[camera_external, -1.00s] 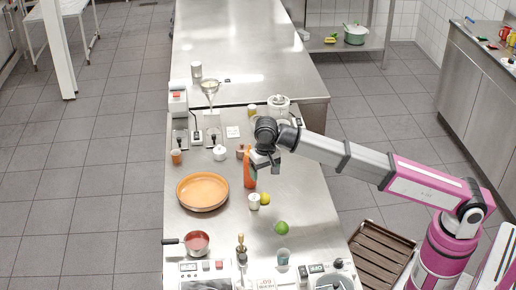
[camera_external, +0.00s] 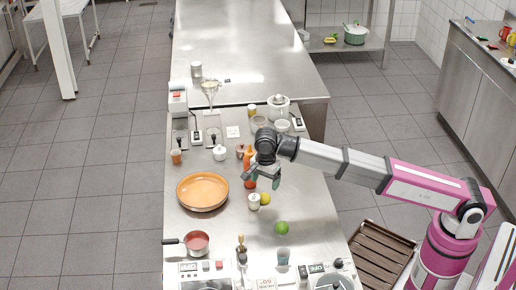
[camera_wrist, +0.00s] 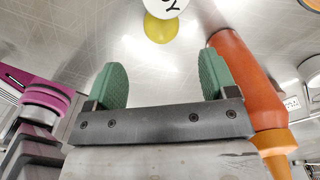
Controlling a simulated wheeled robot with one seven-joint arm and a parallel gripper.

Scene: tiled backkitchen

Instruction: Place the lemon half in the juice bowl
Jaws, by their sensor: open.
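A small yellow fruit (camera_external: 265,197), which looks like the lemon, lies on the steel counter beside a white-lidded jar (camera_external: 253,201). I cannot tell whether it is a half. In the wrist view, the yellow fruit (camera_wrist: 160,29) is ahead of the fingers, partly covered by the jar's white top (camera_wrist: 163,6). My gripper (camera_external: 263,181) is open and empty above the counter, just behind the fruit; its green fingers (camera_wrist: 162,80) are apart. Small clear bowls (camera_external: 282,126) stand farther back; I cannot tell for sure which is the juice bowl.
An orange bottle (camera_wrist: 245,75) stands close to my right finger in the wrist view. A wide orange pan (camera_external: 203,191) is at left, a green lime (camera_external: 281,228) nearer the front. A small red saucepan (camera_external: 197,242) and a glass (camera_external: 283,256) stand in front.

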